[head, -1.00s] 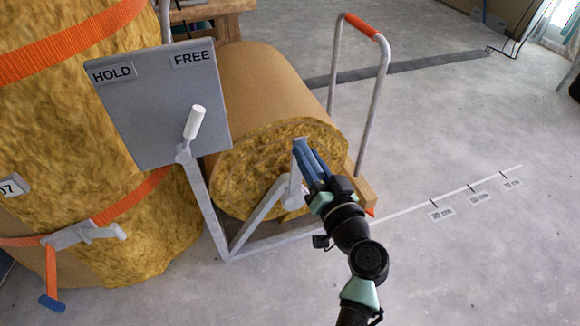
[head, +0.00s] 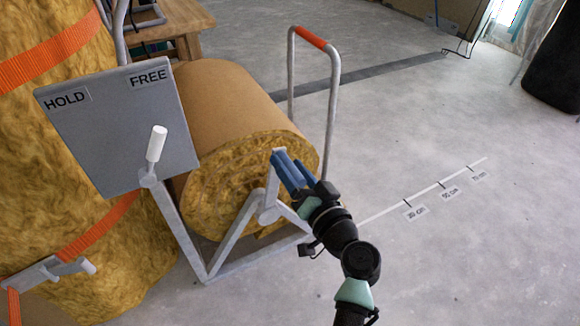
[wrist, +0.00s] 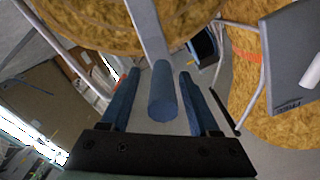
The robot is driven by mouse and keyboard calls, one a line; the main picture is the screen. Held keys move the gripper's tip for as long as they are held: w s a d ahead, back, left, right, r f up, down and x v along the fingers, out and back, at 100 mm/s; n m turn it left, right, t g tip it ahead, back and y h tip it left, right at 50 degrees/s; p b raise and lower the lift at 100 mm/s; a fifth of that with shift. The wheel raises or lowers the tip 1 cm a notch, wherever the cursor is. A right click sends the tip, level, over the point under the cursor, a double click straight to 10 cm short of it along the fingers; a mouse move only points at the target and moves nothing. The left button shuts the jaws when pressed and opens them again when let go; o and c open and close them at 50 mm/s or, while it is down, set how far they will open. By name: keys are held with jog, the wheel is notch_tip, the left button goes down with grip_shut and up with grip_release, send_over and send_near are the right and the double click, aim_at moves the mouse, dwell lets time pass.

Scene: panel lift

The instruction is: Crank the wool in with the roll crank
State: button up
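The wool roll (head: 245,165), yellow at its end with brown facing around it, lies in a grey metal frame. The grey roll crank (head: 270,190) is at the near end, its arm pointing up. In the wrist view the crank's blue round grip (wrist: 163,92) lies between the two blue fingers of my gripper (wrist: 161,88), with a gap on each side. In the head view my gripper (head: 284,168) is at the top of the crank arm, and its fingers mostly hide the grip. A white-handled lever (head: 155,150) stands upright, leaning slightly right, before the HOLD/FREE panel (head: 120,125).
A tall strapped wool bale (head: 60,160) stands at the left, with a grey strap buckle (head: 50,272). A hoop handle (head: 333,100) with an orange grip rises behind the roll. A marked floor line (head: 440,184) runs right over open floor. A wooden table (head: 170,30) is behind.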

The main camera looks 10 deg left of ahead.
jog(key=shift+a, duration=0.1)
jog(key=p+v, duration=0.4)
jog(key=v, duration=0.9)
jog(key=shift+p, duration=0.35)
